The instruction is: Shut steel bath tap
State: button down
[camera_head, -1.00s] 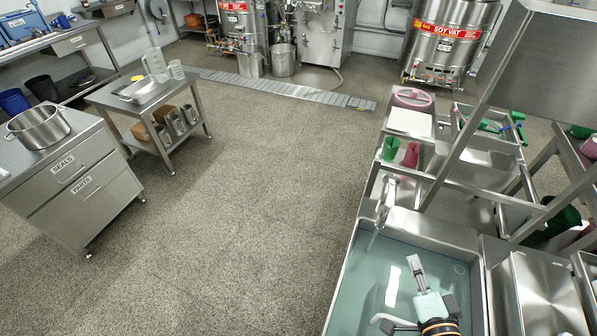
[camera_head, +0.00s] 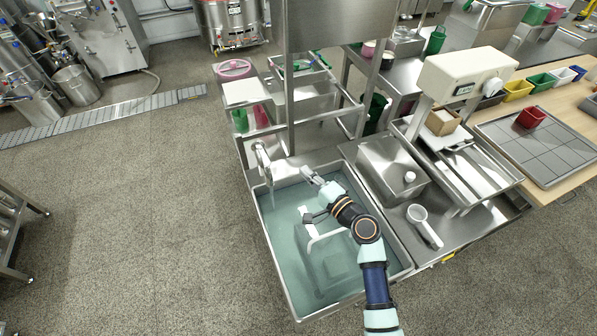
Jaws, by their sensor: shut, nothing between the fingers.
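The steel bath tap (camera_head: 261,158) stands at the back left corner of the steel bath (camera_head: 268,240), its spout hanging over greenish water (camera_head: 285,215). My arm reaches in from the front right over the bath.
A white handle-like piece (camera_head: 325,238) shows in the bath beside my arm. A steel box (camera_head: 385,165) and a white scoop (camera_head: 424,225) are on the right. A steel rack with a pink-lidded tub (camera_head: 233,69) stands behind the tap.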

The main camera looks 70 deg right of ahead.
aim_at(266, 160)
jog(key=w+d, duration=0.1)
jog(key=w, duration=0.8)
jog(key=shift+w+d+b, duration=0.15)
jog(key=shift+w+b, duration=0.15)
jog(key=shift+w, duration=0.1)
